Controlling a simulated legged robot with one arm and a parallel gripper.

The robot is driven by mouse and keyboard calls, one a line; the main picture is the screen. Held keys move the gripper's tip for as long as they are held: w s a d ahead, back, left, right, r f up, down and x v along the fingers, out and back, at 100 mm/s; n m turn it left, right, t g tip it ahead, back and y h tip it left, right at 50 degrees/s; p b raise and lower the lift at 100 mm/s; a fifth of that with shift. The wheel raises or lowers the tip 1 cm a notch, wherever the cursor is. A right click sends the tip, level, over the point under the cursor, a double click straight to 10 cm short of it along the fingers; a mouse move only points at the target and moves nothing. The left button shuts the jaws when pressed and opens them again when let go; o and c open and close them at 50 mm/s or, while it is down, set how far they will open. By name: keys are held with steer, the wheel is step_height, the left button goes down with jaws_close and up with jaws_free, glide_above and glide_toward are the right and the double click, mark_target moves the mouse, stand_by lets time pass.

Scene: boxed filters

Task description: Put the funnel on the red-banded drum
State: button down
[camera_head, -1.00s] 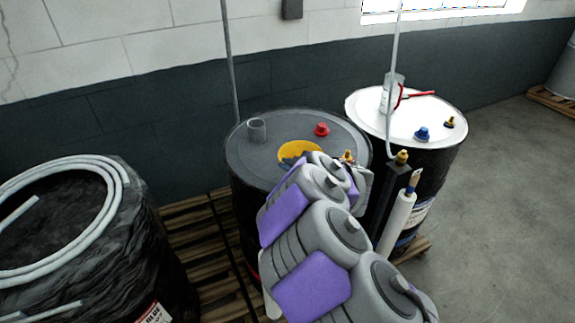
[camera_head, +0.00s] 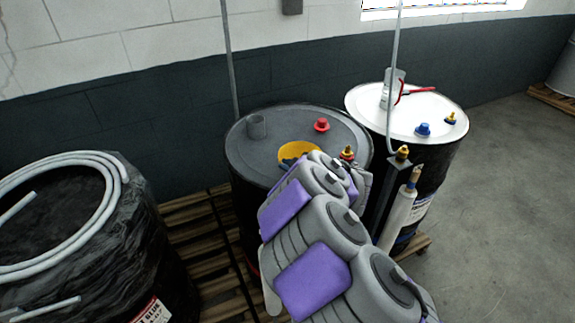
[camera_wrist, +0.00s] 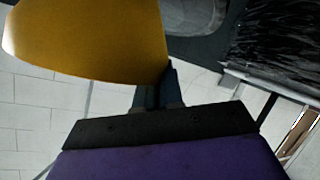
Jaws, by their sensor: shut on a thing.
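The yellow funnel (camera_head: 297,149) shows over the dark grey top of the middle drum (camera_head: 285,120), near the centre of its lid. A trace of red shows low on this drum's side; my arm hides much of the rest. My gripper (camera_head: 291,163) is shut on the funnel's near edge. In the wrist view the funnel (camera_wrist: 85,40) fills the upper left, and my gripper (camera_wrist: 165,88) meets its lower right edge. The funnel's lower end is hidden, so I cannot tell whether it rests on the lid.
The grey lid carries a grey open stub (camera_head: 257,127), a red cap (camera_head: 321,125) and a brass fitting (camera_head: 347,153). A white-topped drum (camera_head: 440,105) stands at right, with a pump post (camera_head: 392,190) between. A wrapped drum with a coiled hose (camera_head: 110,175) stands left on pallets.

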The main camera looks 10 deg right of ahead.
steer(key=c, duration=1.2)
jaws_free()
steer(key=shift+o, duration=0.4)
steer(key=o, duration=0.5)
steer(key=shift+r, duration=0.1)
step_height(320, 180, up, 8)
steer(key=p, duration=0.8)
